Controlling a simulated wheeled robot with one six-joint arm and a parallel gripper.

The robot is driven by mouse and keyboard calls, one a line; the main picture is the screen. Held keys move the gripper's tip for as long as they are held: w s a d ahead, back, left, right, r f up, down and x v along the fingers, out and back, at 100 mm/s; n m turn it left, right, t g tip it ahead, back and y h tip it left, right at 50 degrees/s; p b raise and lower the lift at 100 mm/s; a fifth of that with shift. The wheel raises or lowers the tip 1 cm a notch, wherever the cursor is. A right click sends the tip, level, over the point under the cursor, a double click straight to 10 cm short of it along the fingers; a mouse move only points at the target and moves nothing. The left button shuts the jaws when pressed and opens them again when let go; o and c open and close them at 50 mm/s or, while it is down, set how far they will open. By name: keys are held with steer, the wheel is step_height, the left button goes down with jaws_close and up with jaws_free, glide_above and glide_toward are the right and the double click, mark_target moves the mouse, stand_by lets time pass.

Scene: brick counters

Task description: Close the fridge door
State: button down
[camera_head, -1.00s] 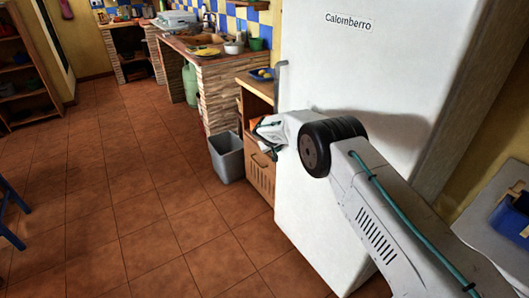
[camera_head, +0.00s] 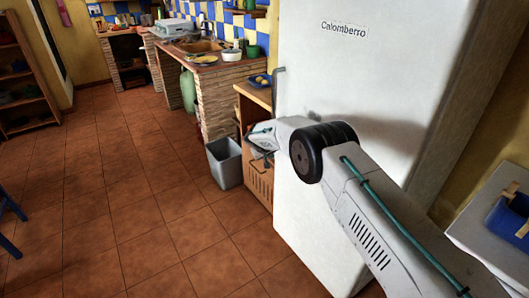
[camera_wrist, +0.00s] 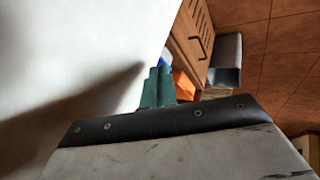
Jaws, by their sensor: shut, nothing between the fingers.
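The white fridge door (camera_head: 345,75), labelled "Calomberro", fills the middle right of the head view. A slim grey handle (camera_head: 279,88) runs along its left edge. I cannot tell whether there is a gap at the door's edge. My arm reaches across the front of the door. My gripper (camera_head: 262,140) is by the door's left edge, partly hidden by my wrist. In the wrist view the green fingers of my gripper (camera_wrist: 158,86) are together and empty, beside the white door surface (camera_wrist: 80,50). Contact with the door cannot be told.
A wooden cabinet (camera_head: 260,183) stands just left of the fridge, with a grey bin (camera_head: 224,163) on the floor before it. Brick counters (camera_head: 218,95) run further back. A blue container (camera_head: 510,215) sits on a surface at right. The tiled floor at left is mostly clear.

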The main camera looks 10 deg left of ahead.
steer(key=s+f+v, duration=0.1)
steer(key=v, duration=0.9)
steer(key=s+d+f+n+g+h, duration=0.1)
steer(key=s+d+f+g, duration=0.15)
steer(key=s, duration=0.35)
steer(key=s+d+r+m+g, duration=0.2)
steer(key=s+d+r+g, duration=0.3)
steer(key=s+d+r, duration=1.9)
steer(key=s+d+r+m+y, duration=0.1)
steer(key=s+d+r, duration=0.1)
steer(key=s, duration=0.7)
steer(key=s+d+r+m+t+y, duration=0.1)
steer(key=s+d+r, duration=0.2)
steer(key=s, duration=0.7)
steer(key=s+d+r+m+t+y, duration=0.1)
steer(key=s+d+r+m, duration=0.1)
steer(key=s, duration=0.7)
steer(key=shift+s+d+r+y, duration=0.25)
steer(key=shift+d+r, duration=0.45)
steer(key=shift+d, duration=0.4)
